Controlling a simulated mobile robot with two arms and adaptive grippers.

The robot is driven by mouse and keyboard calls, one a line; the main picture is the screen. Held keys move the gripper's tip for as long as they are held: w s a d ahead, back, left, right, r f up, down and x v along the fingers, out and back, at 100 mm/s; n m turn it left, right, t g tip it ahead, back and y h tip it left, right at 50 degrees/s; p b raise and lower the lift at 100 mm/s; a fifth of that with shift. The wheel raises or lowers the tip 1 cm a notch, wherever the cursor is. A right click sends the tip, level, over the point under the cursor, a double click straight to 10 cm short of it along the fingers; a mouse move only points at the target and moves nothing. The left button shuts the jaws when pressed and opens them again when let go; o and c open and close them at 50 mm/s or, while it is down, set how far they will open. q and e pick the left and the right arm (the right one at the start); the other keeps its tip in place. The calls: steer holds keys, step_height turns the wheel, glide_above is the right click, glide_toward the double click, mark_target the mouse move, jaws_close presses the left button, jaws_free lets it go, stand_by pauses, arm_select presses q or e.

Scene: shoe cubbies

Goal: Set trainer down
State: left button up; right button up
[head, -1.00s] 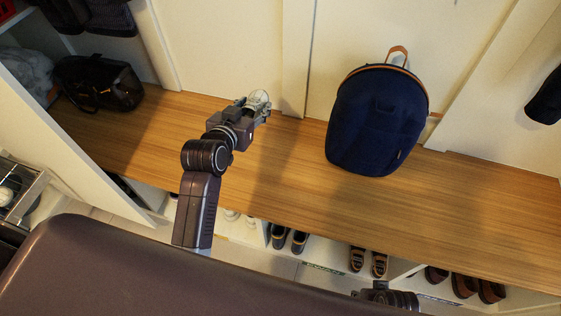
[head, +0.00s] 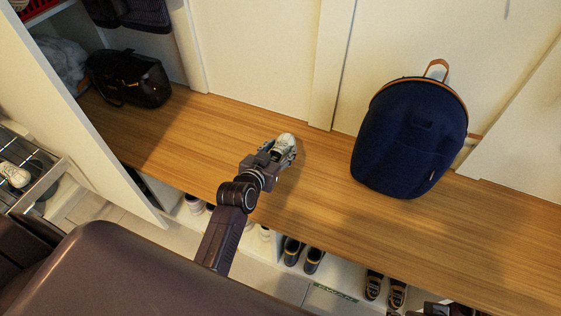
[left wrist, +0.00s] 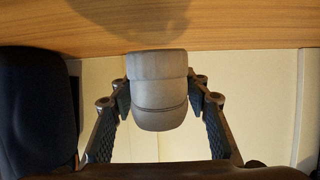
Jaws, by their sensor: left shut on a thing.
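A light grey-white trainer (head: 286,141) is in my left gripper (head: 278,153), over the wooden bench top (head: 215,135). In the left wrist view the trainer (left wrist: 158,90) sits between the two fingers (left wrist: 158,112), its rounded end facing the camera. The gripper is shut on it. The bench top (left wrist: 230,25) shows along the upper edge of that view. I cannot tell whether the sole touches the wood.
A navy backpack (head: 412,135) stands on the bench to the right. A black bag (head: 128,77) lies at the left end. Between them the wood is clear. Several shoes sit in cubbies below. A pale shoe (head: 14,175) lies in a wire basket at far left.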

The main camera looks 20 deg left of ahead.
mark_target(281, 159)
arm_select(q)
steer(key=shift+f+b, duration=0.8)
steer(key=shift+f, duration=1.65)
steer(key=shift+f, duration=0.1)
steer(key=o, duration=1.2)
